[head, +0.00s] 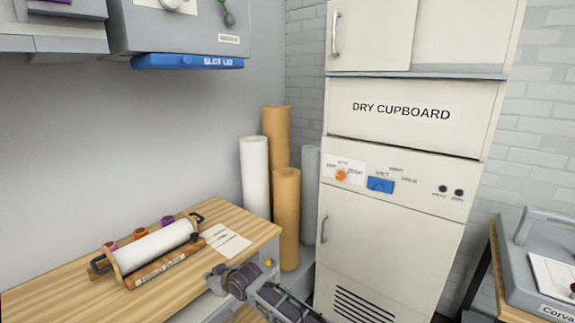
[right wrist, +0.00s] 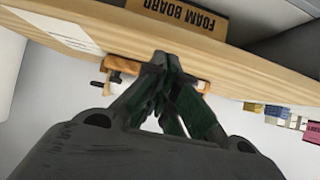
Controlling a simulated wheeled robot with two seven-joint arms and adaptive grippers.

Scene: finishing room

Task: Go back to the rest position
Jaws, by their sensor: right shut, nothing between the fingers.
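My right gripper (right wrist: 160,64) is shut and empty in the right wrist view, its dark fingers together in front of the wooden bench's edge (right wrist: 235,72). In the head view, part of my right arm shows at the bottom middle, beside the right end of the bench (head: 60,285). I cannot make out its fingertips clearly there. My left gripper is not in view.
On the bench lie a white roll on a wooden holder (head: 155,248), several small spools and a paper sheet (head: 228,242). Tall rolls (head: 287,215) stand behind the bench. The dry cupboard (head: 385,250) is shut. A grey machine (head: 540,265) stands right.

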